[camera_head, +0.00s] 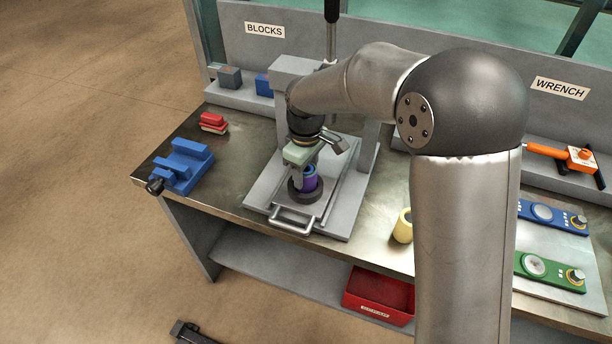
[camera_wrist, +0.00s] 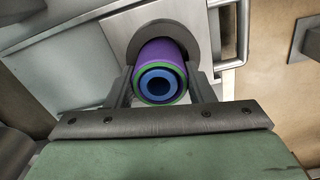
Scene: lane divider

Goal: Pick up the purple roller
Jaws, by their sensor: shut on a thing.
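The purple roller (camera_head: 310,181) stands upright on a dark round base on the grey press plate, and my gripper (camera_head: 303,178) is over it from above. In the wrist view the purple roller (camera_wrist: 163,62) shows a green rim and a blue ring around a dark centre hole at its end. The two fingers of my gripper (camera_wrist: 160,88) are on either side of it, shut on it. The dark round base (camera_wrist: 198,30) surrounds its far end. From the head view, the gripper hides part of the roller.
The press frame (camera_head: 298,68) stands close behind my gripper, and a handle (camera_head: 291,220) is at the plate's front. A blue vise (camera_head: 183,165) is left, a pale yellow roller (camera_head: 403,226) right. A red bin (camera_head: 379,296) sits below.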

